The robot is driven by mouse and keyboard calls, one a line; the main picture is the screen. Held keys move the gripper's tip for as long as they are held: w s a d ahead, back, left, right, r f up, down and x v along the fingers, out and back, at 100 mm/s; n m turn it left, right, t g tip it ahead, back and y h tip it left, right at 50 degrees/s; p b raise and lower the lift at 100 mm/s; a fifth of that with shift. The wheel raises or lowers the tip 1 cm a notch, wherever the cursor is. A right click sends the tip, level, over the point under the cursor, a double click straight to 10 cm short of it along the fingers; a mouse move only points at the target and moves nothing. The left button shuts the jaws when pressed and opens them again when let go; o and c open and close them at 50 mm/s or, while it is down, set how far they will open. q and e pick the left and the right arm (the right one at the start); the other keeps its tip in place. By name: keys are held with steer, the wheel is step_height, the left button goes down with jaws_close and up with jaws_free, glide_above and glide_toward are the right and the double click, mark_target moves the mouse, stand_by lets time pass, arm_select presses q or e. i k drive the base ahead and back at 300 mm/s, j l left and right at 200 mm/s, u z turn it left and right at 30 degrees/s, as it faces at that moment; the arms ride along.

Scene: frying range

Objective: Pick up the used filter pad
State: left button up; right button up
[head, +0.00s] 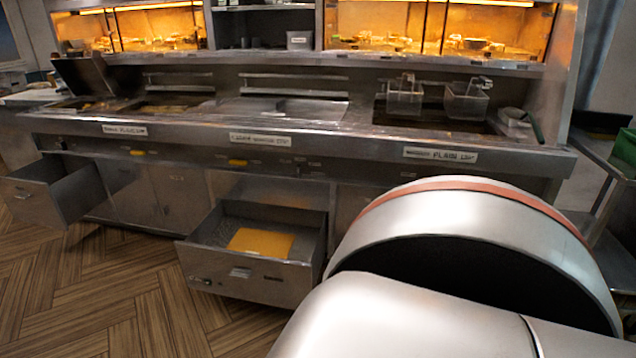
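A flat orange-yellow pad, which looks like the used filter pad (262,242), lies in an open metal drawer (236,271) low in the front of the frying range. Its near part is partly hidden by the drawer's front wall. My own large white and grey arm link fills the lower right of the head view. Neither of my grippers shows in the head view.
Another open drawer (35,200) sticks out at the far left. The range counter (300,127) holds fryer wells, with two baskets (404,100) at the right. A side rack (600,175) stands at the right edge. The wooden floor (80,290) is clear at the lower left.

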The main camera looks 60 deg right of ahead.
mark_target(276, 244)
steer(key=z, duration=1.55)
steer(key=i+z, duration=0.1)
steer(key=i+j+z, duration=0.1)
steer(key=i, duration=0.65)
steer(key=i+j+z, duration=0.15)
steer(key=i, duration=0.6)
steer(key=i+j+z, duration=0.1)
steer(key=i+j, duration=0.65)
